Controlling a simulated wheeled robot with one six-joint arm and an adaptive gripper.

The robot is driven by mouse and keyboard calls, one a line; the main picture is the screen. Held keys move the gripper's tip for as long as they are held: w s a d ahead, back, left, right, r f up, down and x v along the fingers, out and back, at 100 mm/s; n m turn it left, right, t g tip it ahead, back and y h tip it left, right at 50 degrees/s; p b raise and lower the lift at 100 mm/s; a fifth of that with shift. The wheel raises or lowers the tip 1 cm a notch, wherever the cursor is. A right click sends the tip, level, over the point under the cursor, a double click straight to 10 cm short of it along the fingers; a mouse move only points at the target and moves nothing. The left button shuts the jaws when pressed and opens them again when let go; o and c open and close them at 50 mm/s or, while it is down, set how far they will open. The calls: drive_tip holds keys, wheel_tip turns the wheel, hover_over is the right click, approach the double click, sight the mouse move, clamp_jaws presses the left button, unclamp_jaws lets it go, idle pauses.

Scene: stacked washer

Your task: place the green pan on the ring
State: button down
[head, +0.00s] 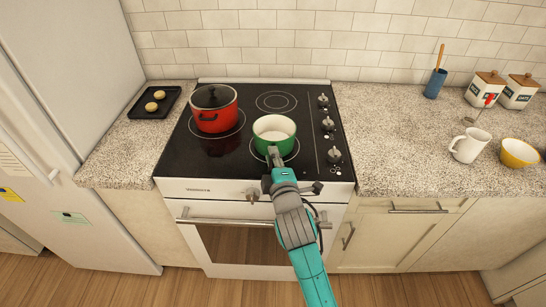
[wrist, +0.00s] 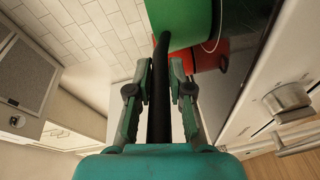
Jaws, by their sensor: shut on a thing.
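The green pan (head: 274,146), with a pale inside, is upright at the front right of the black cooktop (head: 318,160). It is over the front right ring, which it mostly hides; I cannot tell whether its base touches the glass. My gripper (head: 273,160) is at the pan's front side. In the wrist view my gripper (wrist: 158,88) has its fingers on either side of the pan's long black handle (wrist: 161,95) and is shut on it. The green pan's side (wrist: 185,22) fills the top of that view.
A red pot (head: 216,119) with a dark lid stands left of the pan. The back right ring (head: 277,102) is bare. Knobs (head: 328,124) line the cooktop's right side. A black tray (head: 154,103) lies on the left counter. A white mug (head: 469,146) and yellow bowl (head: 520,153) are far right.

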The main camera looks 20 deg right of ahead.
drive_tip(key=c, duration=1.1)
unclamp_jaws()
drive_tip(key=shift+f, duration=0.1)
drive_tip(key=shift+o, duration=0.2)
drive_tip(key=shift+r, duration=0.2)
drive_tip(key=s, duration=1.2)
drive_tip(key=shift+a+r, duration=0.35)
drive_tip(key=shift+a, duration=0.05)
